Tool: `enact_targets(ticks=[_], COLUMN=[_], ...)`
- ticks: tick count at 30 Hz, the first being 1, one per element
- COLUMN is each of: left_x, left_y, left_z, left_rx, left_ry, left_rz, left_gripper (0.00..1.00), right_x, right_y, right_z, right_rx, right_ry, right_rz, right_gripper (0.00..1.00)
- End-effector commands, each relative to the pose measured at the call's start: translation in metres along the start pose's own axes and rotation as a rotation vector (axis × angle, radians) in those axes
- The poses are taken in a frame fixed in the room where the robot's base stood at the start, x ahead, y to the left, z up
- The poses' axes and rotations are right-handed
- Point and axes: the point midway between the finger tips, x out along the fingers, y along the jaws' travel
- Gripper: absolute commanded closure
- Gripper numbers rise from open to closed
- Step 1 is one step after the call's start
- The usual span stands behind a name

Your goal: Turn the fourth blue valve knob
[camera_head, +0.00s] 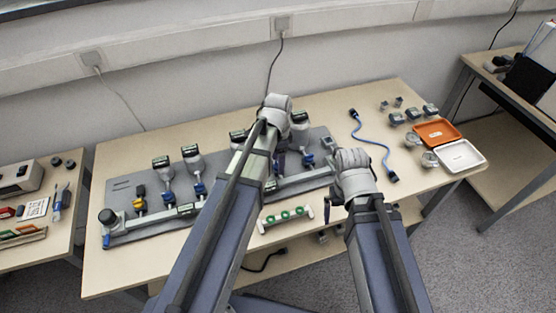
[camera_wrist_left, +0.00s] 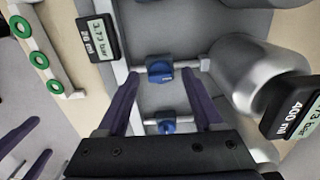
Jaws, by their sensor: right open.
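A grey board (camera_head: 125,191) on the table carries a pipe manifold with gauges, metal vessels and blue valve knobs. Two blue knobs (camera_head: 200,189) (camera_head: 167,197) show left of my left arm. My left gripper (camera_head: 291,160) is over the right part of the board, partly hidden by its wrist. In the left wrist view its purple fingers (camera_wrist_left: 160,78) are apart, with one blue knob (camera_wrist_left: 160,69) at the gap between the tips, no contact visible. Another blue knob (camera_wrist_left: 166,126) lies lower between the fingers. My right gripper (camera_head: 328,208) is open near the board's front right.
A white strip with green rings (camera_head: 287,217) lies before the board. A blue cable (camera_head: 372,141), an orange tray (camera_head: 437,131), a white tray (camera_head: 460,156) and several metal weights sit at right. A metal vessel (camera_wrist_left: 245,70) stands close beside the left gripper.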

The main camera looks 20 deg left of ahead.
Motion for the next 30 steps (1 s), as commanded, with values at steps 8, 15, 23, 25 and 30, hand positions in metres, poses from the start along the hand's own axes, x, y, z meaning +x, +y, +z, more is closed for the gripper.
enact_targets(ticks=[8,15,23,25,30], left_x=[-0.001,-0.017,-0.05,-0.06,-0.076], left_y=[0.0,0.0,0.0,0.0,0.0], left_z=[0.0,0.0,0.0,0.0,0.0], left_rx=[-0.001,-0.001,0.0,0.0,0.0], left_ry=[0.0,0.0,0.0,0.0,0.0], left_rz=[0.0,0.0,0.0,0.0,0.0], left_gripper=[0.32,0.32,0.32,0.32,0.32], right_x=[-0.001,-0.016,-0.05,-0.06,-0.076], right_y=[0.0,0.002,0.005,0.006,0.007], right_z=[0.0,0.001,0.003,0.004,0.004], right_rx=[0.0,0.0,0.0,0.0,0.0], right_ry=[0.0,0.0,0.0,0.0,0.0], right_rz=[0.0,0.0,0.0,0.0,0.0], right_gripper=[0.0,0.0,0.0,0.0,0.0])
